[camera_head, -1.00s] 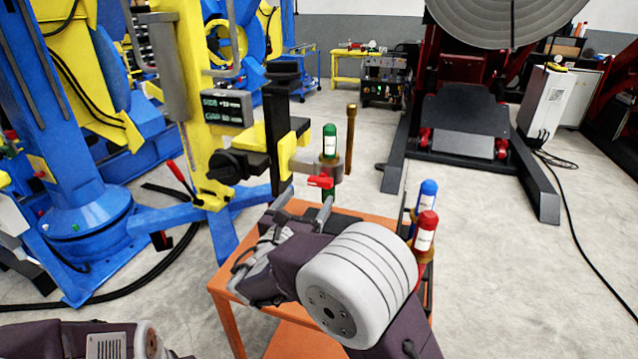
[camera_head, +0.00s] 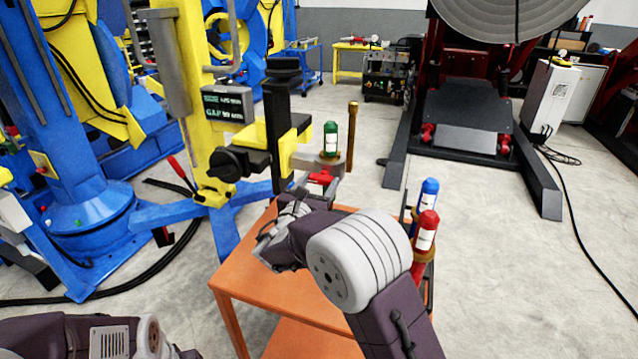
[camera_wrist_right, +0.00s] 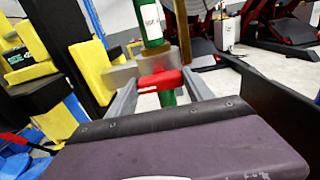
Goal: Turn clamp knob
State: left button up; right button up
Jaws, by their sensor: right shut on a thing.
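A red clamp knob (camera_head: 321,177) sits on the front of a grey holder ring (camera_head: 330,161) around a green bottle (camera_head: 330,139). In the right wrist view the knob (camera_wrist_right: 160,81) lies crosswise between the two grey fingers. My right gripper (camera_head: 316,182) has reached the knob from the front and is shut on it; its fingertips (camera_wrist_right: 159,85) are at the knob's two ends. The grey bracket carrying the ring joins a black and yellow slide (camera_head: 278,130) on the yellow column. Only part of my left arm shows at bottom left; its gripper is out of view.
An orange table (camera_head: 270,280) stands below my right arm. A blue-capped bottle (camera_head: 427,198) and a red-capped bottle (camera_head: 425,232) stand at its right side. A brown rod (camera_head: 351,135) rises right of the green bottle. A black knob (camera_head: 232,162) juts out left.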

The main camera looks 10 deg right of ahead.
jog(key=m+b, duration=0.2)
jog(key=b, duration=0.2)
jog(key=m+b, duration=0.2)
jog(key=b, duration=0.2)
jog(key=m+b, duration=0.3)
jog(key=b, duration=0.1)
jog(key=shift+f, duration=0.4)
jog(key=shift+r+m+b, duration=0.2)
jog(key=shift+m+b, duration=7.95)
jog(key=shift+m, duration=0.25)
jog(key=o, duration=1.4)
